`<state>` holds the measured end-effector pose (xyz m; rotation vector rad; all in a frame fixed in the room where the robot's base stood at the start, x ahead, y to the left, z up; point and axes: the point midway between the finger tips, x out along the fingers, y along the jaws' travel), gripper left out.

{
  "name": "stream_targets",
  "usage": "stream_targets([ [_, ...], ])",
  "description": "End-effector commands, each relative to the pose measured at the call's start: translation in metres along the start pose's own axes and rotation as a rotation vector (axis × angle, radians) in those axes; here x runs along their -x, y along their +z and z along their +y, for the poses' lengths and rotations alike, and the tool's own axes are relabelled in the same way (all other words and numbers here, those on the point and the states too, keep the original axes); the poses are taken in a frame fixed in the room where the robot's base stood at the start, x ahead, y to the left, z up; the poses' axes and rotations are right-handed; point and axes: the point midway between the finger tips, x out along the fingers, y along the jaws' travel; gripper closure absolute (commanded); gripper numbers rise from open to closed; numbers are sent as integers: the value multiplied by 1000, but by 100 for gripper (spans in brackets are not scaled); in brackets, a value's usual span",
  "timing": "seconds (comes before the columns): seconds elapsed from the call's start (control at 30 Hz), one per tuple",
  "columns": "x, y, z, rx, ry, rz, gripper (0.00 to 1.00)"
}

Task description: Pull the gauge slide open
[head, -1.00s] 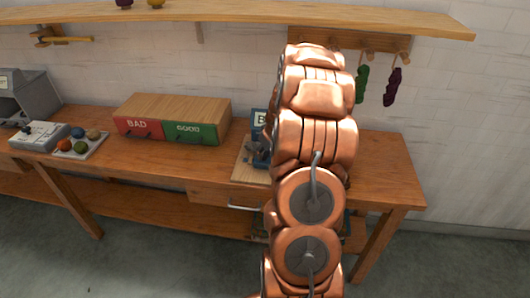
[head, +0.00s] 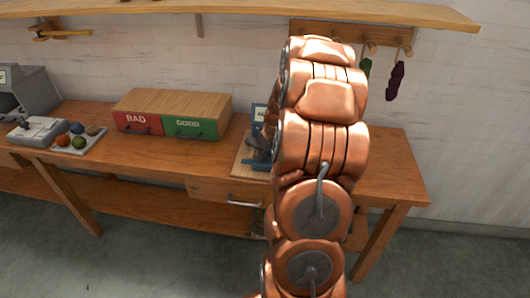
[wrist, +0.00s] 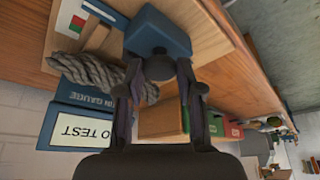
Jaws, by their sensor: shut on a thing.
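My gripper (wrist: 160,74) is shut on a dark round knob (wrist: 159,66) at the front of a blue block (wrist: 157,32), which looks like the gauge slide, in the wrist view. The block lies over a wooden board (wrist: 205,35). The blue gauge housing (wrist: 88,97), with a white label partly reading "TEST", is at lower left in that view. A grey wool skein (wrist: 95,72) lies beside it. In the head view my arm hides the gripper and most of the gauge; only a blue strip of the gauge (head: 258,113) and some board (head: 246,166) show.
A wooden box with red BAD (head: 137,123) and green GOOD (head: 190,128) drawer fronts stands left of the gauge. A tray with coloured balls (head: 78,141) is farther left. Skeins (head: 396,82) hang from pegs at right. The bench top (head: 385,165) is clear at right.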

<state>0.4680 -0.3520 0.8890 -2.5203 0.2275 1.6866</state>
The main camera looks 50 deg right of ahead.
Motion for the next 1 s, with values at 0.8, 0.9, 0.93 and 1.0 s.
stream_targets([
  [0.8, 1, 5, -6, 2, -2, -2, 38],
  [0.9, 1, 5, -6, 2, -1, -1, 38],
  [0.93, 2, 5, -5, 2, -1, -1, 38],
  [1.0, 3, 4, -5, 2, 0, 0, 38],
])
